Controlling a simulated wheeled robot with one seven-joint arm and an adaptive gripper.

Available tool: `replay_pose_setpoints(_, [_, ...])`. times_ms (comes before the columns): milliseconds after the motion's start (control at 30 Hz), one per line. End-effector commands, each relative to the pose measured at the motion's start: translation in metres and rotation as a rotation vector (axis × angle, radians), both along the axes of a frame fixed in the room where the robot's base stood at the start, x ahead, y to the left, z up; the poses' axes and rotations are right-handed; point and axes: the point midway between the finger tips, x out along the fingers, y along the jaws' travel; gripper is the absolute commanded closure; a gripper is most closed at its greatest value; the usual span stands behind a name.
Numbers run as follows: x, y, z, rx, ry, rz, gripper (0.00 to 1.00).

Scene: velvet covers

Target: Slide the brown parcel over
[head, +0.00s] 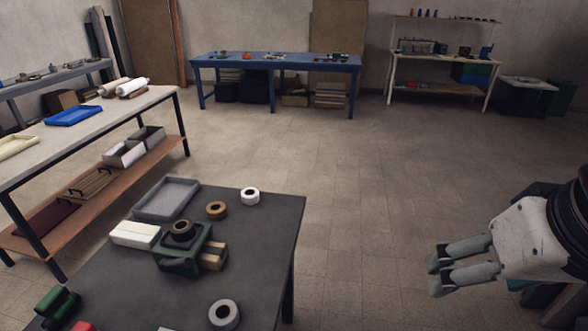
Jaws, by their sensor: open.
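A small brown block-like item (214,256), possibly the brown parcel, lies on the dark table (270,225). It is partly hidden behind a green object (190,262) that holds a dark roll, and I cannot tell whether the two touch. My gripper (434,279) is at the right of the head view, beyond the table's right edge. Its two grey fingers point left, apart and empty. It is well clear of the brown item.
A grey tray (166,199), a white block (134,235), a brown tape roll (216,210) and pale rolls (250,196) (223,314) crowd the table. Its right strip is bare. Open floor lies between table and gripper. A blue bench (275,62) stands far back.

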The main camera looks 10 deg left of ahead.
Motion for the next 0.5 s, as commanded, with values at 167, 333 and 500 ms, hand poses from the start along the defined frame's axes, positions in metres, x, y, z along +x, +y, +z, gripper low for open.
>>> replay_pose_setpoints(167, [0.03, 0.046, -0.032, 0.197, 0.15, -0.056, 0.18])
replay_pose_setpoints(333, [0.065, 0.107, -0.064, 0.435, 0.344, -0.164, 0.18])
replay_pose_setpoints(500, [0.102, 0.165, -0.096, 0.649, 0.545, -0.31, 0.18])
